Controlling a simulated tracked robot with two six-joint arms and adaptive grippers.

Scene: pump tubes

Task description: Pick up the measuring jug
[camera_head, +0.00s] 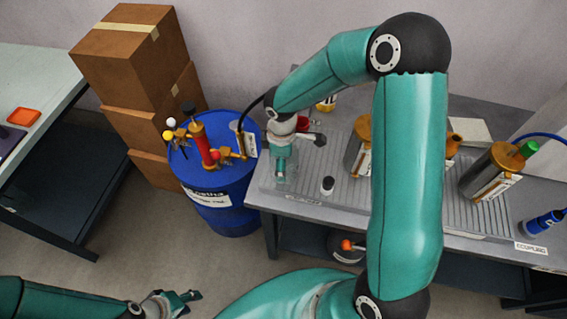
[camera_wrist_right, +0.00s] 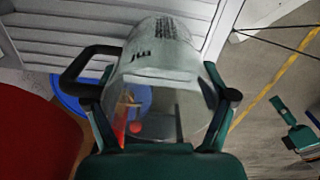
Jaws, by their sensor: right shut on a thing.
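The measuring jug (camera_wrist_right: 160,48) is pale and see-through, with dark printed marks and a black handle (camera_wrist_right: 82,66) on its left in the right wrist view. My right gripper (camera_wrist_right: 160,112) is shut on it, one finger on each side of its body. In the head view my right gripper (camera_head: 283,158) is over the left end of the bench and largely covers the jug. Whether the jug touches the bench I cannot tell. My left gripper (camera_head: 178,298) is open and empty at the lower left, away from the bench; it also shows in the right wrist view (camera_wrist_right: 296,122).
A blue drum (camera_head: 225,212) with a red and brass pump (camera_head: 205,145) stands left of the bench. Brass pumps (camera_head: 490,172) stand farther right on the ribbed bench (camera_head: 300,205). Cardboard boxes (camera_head: 128,55) are stacked behind.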

